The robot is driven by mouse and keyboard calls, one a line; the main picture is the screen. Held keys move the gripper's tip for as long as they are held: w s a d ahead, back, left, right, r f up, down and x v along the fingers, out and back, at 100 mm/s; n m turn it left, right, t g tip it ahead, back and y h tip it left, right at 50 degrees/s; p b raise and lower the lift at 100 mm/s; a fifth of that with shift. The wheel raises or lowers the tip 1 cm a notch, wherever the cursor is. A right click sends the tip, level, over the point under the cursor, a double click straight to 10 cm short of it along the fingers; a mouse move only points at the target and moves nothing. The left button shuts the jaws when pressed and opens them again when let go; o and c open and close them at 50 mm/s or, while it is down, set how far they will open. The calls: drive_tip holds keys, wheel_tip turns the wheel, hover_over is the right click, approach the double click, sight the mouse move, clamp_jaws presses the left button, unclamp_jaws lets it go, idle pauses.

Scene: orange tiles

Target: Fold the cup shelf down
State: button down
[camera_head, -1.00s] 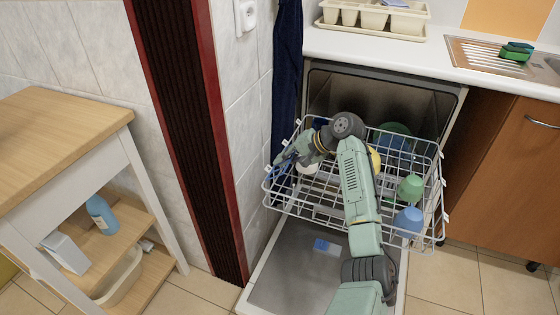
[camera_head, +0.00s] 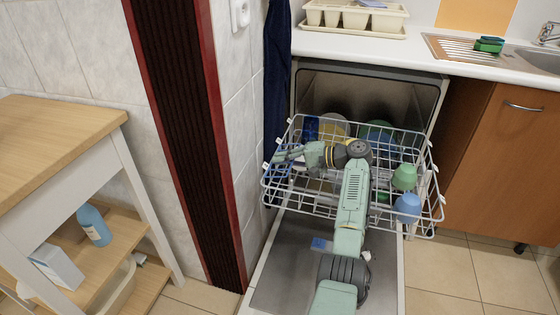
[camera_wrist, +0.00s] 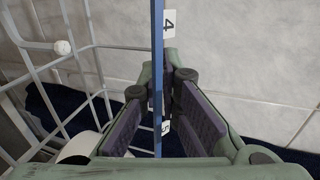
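The pulled-out upper dishwasher rack (camera_head: 345,208) is white wire. A blue cup shelf (camera_head: 271,171) is at its left side, partly hidden by my gripper. In the wrist view the shelf shows edge-on as a thin blue strip (camera_wrist: 158,40) running top to bottom. My gripper (camera_head: 284,155) is at the rack's left side, beside the shelf. In the wrist view my gripper's (camera_wrist: 160,85) purple-padded fingers stand apart, one on each side of the strip. I cannot tell whether a finger touches it. The shelf's exact tilt is unclear.
A green cup (camera_head: 404,177) and a blue cup (camera_head: 407,207) stand in the rack's right side. Plates (camera_head: 377,136) stand at the back. The open dishwasher door (camera_head: 290,270) lies below. A tiled wall (camera_head: 228,120) and dark cloth (camera_head: 277,80) are close on the left.

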drive_tip(key=shift+d, duration=0.1)
drive_tip(key=c, duration=1.8)
unclamp_jaws()
drive_tip(key=v, duration=1.2)
drive_tip(key=shift+r, duration=0.15)
